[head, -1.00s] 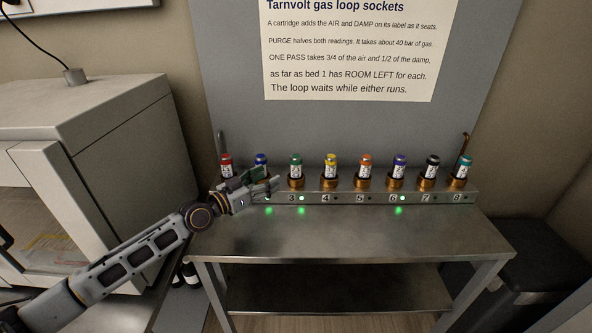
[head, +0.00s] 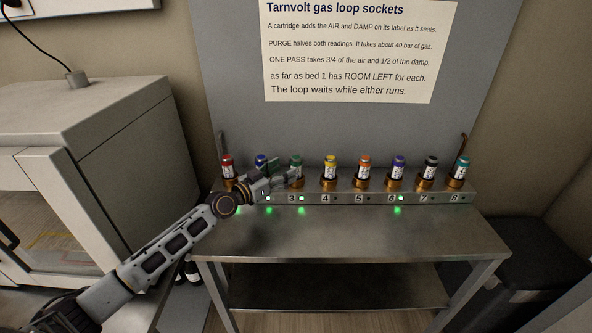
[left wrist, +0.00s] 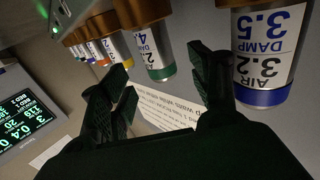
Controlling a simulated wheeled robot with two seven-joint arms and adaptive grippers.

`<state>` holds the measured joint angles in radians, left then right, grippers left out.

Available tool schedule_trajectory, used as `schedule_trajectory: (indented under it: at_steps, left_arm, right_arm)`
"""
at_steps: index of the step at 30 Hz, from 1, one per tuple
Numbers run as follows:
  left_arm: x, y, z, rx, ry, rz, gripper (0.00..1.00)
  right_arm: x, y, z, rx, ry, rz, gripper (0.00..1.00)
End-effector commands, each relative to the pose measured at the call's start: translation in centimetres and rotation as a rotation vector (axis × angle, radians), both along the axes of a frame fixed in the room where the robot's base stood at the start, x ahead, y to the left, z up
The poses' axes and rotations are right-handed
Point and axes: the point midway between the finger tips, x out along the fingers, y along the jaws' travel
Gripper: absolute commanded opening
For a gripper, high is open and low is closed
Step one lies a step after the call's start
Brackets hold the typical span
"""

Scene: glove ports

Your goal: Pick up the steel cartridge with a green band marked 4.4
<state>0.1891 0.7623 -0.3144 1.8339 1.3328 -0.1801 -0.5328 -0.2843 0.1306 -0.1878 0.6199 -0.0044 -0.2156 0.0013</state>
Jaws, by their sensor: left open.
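The steel cartridge with a green band (head: 296,160) stands upright in its copper-coloured socket at number 3 on the rail. In the left wrist view it (left wrist: 153,48) appears upside down, beyond and between my fingertips. Its label shows a figure starting with 4, but the full number is hard to read. My left gripper (head: 292,173) is open and empty, in front of and close to this cartridge, partly covering its lower part. I cannot tell whether it touches. In the wrist view the two dark fingers (left wrist: 158,70) are apart. My right gripper is not in view.
A blue-banded cartridge (left wrist: 262,50) labelled AIR 3.2, DAMP 3.5 stands close beside the right finger in the wrist view. A yellow-banded cartridge (head: 330,161) and several others line the rail. The steel bench (head: 350,230) in front is clear. A display (left wrist: 25,122) shows at left.

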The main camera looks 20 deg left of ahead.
Motion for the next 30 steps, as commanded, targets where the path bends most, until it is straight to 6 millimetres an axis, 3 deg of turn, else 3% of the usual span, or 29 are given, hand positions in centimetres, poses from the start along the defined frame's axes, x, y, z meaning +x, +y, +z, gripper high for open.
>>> schedule_trajectory:
  at_steps: [14,23,30]
  left_arm:
    - [0.8,-0.5,0.0,0.001,0.000,-0.001,0.62]
    - [1.4,-0.8,0.1,0.000,0.000,0.000,0.62]
    - [2.9,-1.6,0.1,-0.001,0.000,0.000,0.62]
  right_arm:
    - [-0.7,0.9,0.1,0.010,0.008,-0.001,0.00]
    - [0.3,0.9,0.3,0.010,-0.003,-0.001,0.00]
    - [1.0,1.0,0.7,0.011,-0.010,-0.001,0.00]
